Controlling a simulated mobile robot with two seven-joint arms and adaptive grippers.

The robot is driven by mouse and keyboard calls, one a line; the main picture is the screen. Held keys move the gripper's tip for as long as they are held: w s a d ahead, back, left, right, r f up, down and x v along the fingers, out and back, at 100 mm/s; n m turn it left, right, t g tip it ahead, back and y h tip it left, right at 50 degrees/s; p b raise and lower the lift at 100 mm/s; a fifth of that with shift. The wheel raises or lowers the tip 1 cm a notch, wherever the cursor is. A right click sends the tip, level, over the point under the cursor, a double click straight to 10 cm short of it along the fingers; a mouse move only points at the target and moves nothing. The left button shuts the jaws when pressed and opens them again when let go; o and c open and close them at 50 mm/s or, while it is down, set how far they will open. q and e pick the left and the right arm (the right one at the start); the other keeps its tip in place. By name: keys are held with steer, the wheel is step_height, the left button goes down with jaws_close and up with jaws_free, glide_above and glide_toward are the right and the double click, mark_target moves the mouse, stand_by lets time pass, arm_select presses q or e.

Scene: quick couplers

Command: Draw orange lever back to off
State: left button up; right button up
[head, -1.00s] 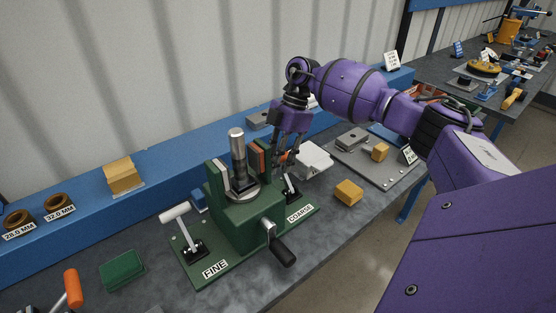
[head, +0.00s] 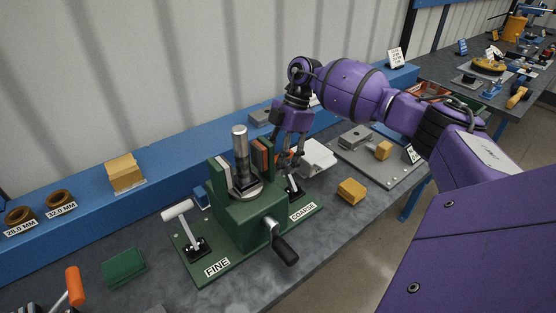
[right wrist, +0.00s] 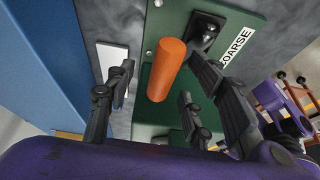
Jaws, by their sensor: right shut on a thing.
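The orange lever (right wrist: 167,70) is a cylindrical grip standing at the COARSE end of the green fixture (head: 250,223). In the head view it is mostly hidden behind the fixture's upright plates and my fingers. My right gripper (head: 288,161) reaches down over that end and is shut on the orange lever. In the right wrist view the lever's grip lies between the dark fingers, its end toward the camera. A white-handled lever (head: 177,211) stands at the FINE end, tilted to the left. My left gripper is not in view.
A black crank handle (head: 285,250) sticks out at the fixture's front. A yellow block (head: 351,191) and a grey plate with parts (head: 402,180) lie to the right. A green block (head: 123,268) and another orange handle (head: 74,286) are at the left. The blue ledge runs behind.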

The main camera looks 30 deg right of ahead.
steer(key=v, duration=1.2)
steer(key=shift+f, duration=0.1)
